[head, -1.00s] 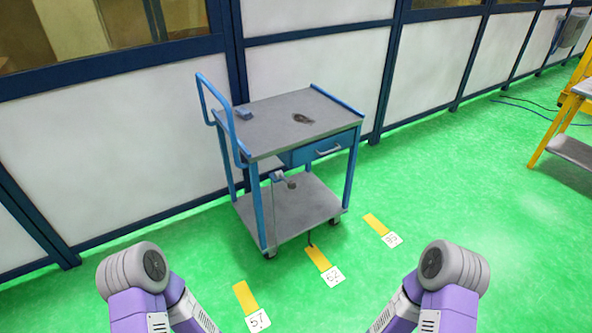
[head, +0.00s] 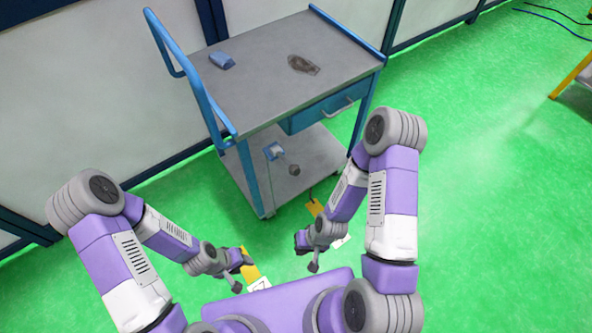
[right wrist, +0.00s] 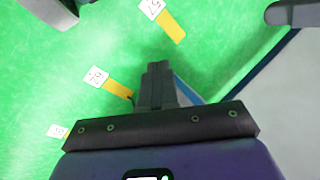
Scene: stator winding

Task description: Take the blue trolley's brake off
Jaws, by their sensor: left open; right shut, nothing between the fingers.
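The blue trolley (head: 290,82) stands upright ahead in the head view, with a grey top, a blue handle on its left and a lower shelf. A small blue block with a round grey knob (head: 293,169) shows by its near side. A thin dark piece (head: 310,194) reaches down at the trolley's lower front edge; I cannot tell whether it is the brake. My left gripper (head: 241,272) is open and empty, in front of the trolley. My right gripper (head: 313,265) is shut and empty, apart from the trolley; its closed fingers (right wrist: 157,82) show in the right wrist view.
Yellow floor markers with numbered cards (head: 250,270) lie in front of the trolley. A blue block (head: 222,60) and a dark item (head: 303,65) lie on its top. White wall panels stand behind.

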